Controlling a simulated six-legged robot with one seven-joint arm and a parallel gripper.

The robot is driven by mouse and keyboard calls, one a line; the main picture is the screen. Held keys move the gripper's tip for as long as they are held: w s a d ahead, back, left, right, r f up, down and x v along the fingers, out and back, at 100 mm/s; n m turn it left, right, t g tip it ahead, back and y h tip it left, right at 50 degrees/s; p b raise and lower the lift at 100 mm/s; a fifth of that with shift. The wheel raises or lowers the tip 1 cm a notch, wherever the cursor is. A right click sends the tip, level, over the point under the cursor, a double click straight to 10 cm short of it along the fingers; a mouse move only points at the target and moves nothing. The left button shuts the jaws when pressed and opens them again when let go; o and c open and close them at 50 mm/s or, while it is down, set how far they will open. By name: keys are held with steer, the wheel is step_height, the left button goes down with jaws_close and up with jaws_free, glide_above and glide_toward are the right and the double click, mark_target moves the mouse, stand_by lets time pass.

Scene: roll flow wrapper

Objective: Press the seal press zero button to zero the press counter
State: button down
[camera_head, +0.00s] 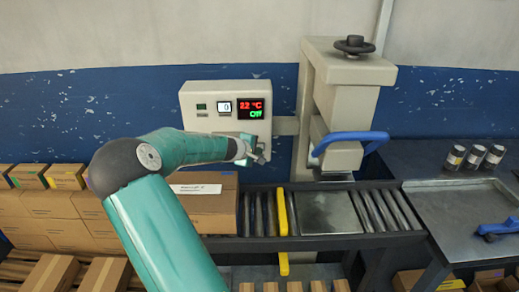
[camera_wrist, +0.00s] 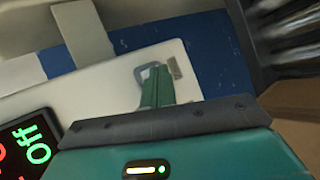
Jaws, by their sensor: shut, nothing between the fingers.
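The pale control box (camera_head: 190,93) is on the blue wall left of the press. A white counter-like display (camera_head: 224,107) is on its face; its digit is too small to read surely. A dark display (camera_head: 254,108) reads about 22 °C in red and "Off" in green. It also shows in the wrist view (camera_wrist: 28,146). My gripper (camera_head: 262,155) is shut and empty at the box's lower right. In the wrist view my gripper (camera_wrist: 155,75) is over the pale panel, beside a small grey piece (camera_wrist: 174,67). Contact is unclear. I cannot tell which part is the zero button.
The press (camera_head: 330,85) with a blue handle (camera_head: 350,139) stands right of the box. A roller conveyor (camera_head: 380,212) runs below. A carton (camera_head: 213,207) lies under my forearm. Several cans (camera_head: 473,157) stand on the right bench. More cartons (camera_head: 45,210) are stacked at left.

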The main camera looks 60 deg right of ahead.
steer(key=shift+s+a, duration=0.35)
steer(key=shift+a, duration=0.3)
steer(key=a, duration=0.1)
steer(key=s+a, duration=0.1)
steer(key=a, duration=0.1)
steer(key=s+a, duration=0.1)
steer(key=shift+s+a, duration=0.15)
steer(key=shift+a, duration=0.1)
stand_by(0.9)
